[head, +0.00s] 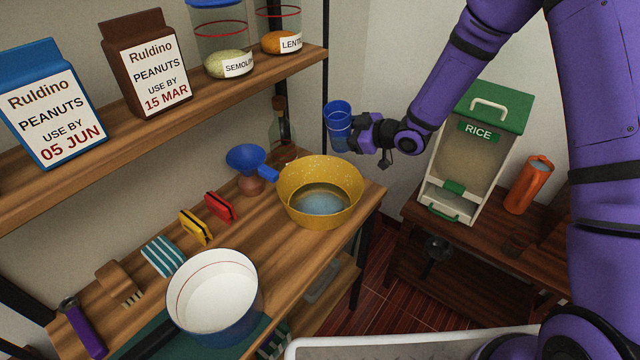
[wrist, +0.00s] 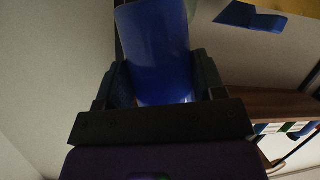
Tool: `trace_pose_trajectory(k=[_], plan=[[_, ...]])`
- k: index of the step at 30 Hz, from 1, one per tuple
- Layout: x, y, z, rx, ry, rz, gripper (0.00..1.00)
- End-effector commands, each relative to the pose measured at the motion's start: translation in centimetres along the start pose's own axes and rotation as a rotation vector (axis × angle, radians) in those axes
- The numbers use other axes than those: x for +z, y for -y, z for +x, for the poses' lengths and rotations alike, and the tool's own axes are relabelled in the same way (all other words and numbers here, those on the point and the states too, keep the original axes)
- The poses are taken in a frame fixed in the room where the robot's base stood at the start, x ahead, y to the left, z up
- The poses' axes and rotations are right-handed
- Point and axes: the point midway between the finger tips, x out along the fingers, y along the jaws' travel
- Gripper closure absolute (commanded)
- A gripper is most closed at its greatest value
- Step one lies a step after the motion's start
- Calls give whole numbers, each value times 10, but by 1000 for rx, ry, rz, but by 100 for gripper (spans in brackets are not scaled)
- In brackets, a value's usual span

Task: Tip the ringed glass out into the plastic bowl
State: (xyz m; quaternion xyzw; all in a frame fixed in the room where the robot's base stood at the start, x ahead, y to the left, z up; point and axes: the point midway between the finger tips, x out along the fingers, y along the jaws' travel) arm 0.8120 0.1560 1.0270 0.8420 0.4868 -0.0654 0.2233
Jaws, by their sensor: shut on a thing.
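My gripper (head: 350,131) is shut on a blue glass (head: 337,110), which it holds in the air just behind and above the right side of a yellow speckled bowl (head: 345,211). The glass looks close to upright. A ring on it is too small to make out. In the wrist view the glass (wrist: 158,50) stands between both fingers of my gripper (wrist: 160,85). Its contents are hidden there. The bowl stands near the right end of the wooden counter. Pale bluish liquid (head: 322,204) shows in its bottom.
A blue funnel (head: 247,160) and a dark bottle (head: 280,120) stand behind the bowl. A white-lined pan (head: 212,290) with a red ring is at the front left. A shelf (head: 180,108) with packets and jars runs above. A rice dispenser (head: 475,155) stands right.

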Motion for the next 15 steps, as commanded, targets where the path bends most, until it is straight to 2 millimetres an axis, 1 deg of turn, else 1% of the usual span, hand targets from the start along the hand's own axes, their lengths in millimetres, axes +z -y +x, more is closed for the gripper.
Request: trace_pose_trajectory(k=[6, 15], plan=[[-4, -7, -2, -44, -3, 124, 75], [2, -9, 1, -95, -4, 262, 75]])
